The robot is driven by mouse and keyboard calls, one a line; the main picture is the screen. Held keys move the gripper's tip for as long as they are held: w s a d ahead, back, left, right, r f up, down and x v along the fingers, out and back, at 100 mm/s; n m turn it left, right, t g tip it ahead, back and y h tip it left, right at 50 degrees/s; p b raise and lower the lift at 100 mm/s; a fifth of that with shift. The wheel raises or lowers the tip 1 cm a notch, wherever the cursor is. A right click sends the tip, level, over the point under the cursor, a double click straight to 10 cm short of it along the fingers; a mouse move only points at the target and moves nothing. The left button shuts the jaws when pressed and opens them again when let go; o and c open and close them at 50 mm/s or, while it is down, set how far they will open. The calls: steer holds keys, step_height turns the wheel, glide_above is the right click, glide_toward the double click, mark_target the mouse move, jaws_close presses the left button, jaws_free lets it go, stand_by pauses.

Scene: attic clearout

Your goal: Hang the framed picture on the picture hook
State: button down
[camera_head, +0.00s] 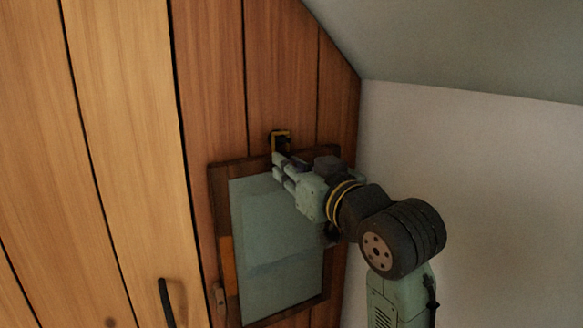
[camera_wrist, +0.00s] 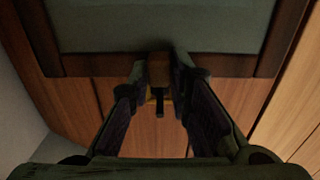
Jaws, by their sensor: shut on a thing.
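The framed picture (camera_head: 278,245) has a dark wood frame and a plain grey-green panel. It is upright, close to the plank wall, tilted slightly in the head view. My gripper (camera_head: 279,166) is at the middle of its top edge. In the wrist view my gripper (camera_wrist: 159,75) is shut on a small wooden block at the frame's top rail (camera_wrist: 100,66). In the wrist view the hook (camera_wrist: 158,97) shows partly between my fingers. I cannot tell whether frame and hook touch.
The wall is of vertical wooden planks (camera_head: 210,80). A dark handle (camera_head: 166,302) sits on the lighter planks at lower left. A white wall (camera_head: 480,190) stands to the right, and a sloping ceiling (camera_head: 450,45) comes down at upper right.

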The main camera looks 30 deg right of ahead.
steer(key=c, duration=1.7)
jaws_free()
steer(key=shift+r, duration=0.1)
steer(key=o, duration=0.3)
steer(key=s, duration=1.2)
steer(key=shift+a, duration=0.4)
